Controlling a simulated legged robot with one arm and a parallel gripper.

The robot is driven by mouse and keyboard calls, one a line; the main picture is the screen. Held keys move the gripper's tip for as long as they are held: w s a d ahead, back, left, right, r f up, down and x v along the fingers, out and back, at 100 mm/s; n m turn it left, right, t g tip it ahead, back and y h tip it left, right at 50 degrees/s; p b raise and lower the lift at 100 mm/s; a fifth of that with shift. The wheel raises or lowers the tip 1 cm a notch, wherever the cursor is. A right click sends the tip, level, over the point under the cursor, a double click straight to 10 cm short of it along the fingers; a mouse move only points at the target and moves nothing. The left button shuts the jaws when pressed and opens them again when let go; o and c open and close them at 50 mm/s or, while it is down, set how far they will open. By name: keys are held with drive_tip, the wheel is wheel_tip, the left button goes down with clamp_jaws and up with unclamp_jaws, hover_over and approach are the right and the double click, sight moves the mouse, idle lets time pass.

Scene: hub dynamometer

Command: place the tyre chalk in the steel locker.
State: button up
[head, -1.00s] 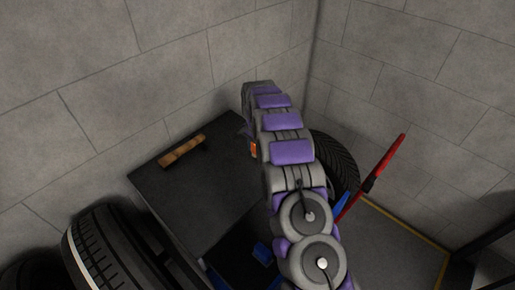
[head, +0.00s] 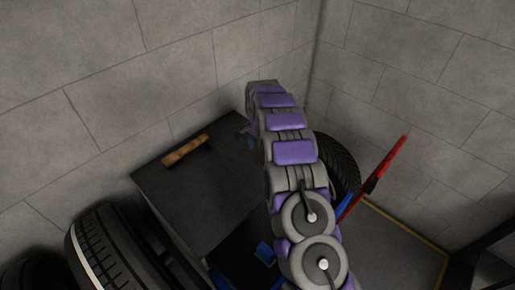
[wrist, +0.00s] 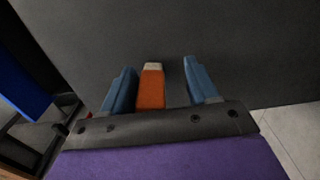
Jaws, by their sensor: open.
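The tyre chalk appears to be the orange stick with a cream tip (wrist: 151,88) in the wrist view. It lies between the two blue fingers of my gripper (wrist: 160,88), nearer the left finger, with a clear gap on its right. My gripper is open. In the head view, my gripper (head: 246,131) is partly hidden by my arm, over the far right part of a dark cabinet top (head: 190,205), and the chalk is hidden. I cannot tell for sure whether this dark cabinet is the steel locker.
A wooden-handled tool (head: 186,151) lies on the cabinet top near the back wall. A large tyre (head: 120,250) stands at the lower left, another (head: 338,165) behind my arm. A red bar (head: 380,172) leans at the right. A blue object (head: 265,252) sits low in front.

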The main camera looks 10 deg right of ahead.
drive_tip(key=d+r, duration=0.1)
drive_tip(key=r, duration=0.3)
drive_tip(key=d+r+p, duration=0.1)
drive_tip(key=r, duration=0.1)
drive_tip(key=shift+d, duration=0.3)
drive_tip(key=r, duration=0.2)
drive_tip(key=a+r, duration=0.1)
drive_tip(key=r, duration=0.3)
drive_tip(key=shift+s+a+p, duration=0.25)
drive_tip(key=shift+p, duration=0.1)
drive_tip(key=s+a+r+n, duration=0.1)
drive_tip(key=s+r+n, duration=0.2)
drive_tip(key=s+r, duration=0.6)
drive_tip(key=s+a+r+n, duration=0.1)
drive_tip(key=s+r+n, duration=0.25)
drive_tip(key=s, duration=0.95)
drive_tip(key=s+d+n+g, duration=0.1)
drive_tip(key=s+n, duration=0.3)
drive_tip(key=s, duration=2.6)
drive_tip(key=shift+s+d+f+g, duration=0.35)
drive_tip(key=shift+d+f+g, duration=0.1)
drive_tip(key=shift+d, duration=0.2)
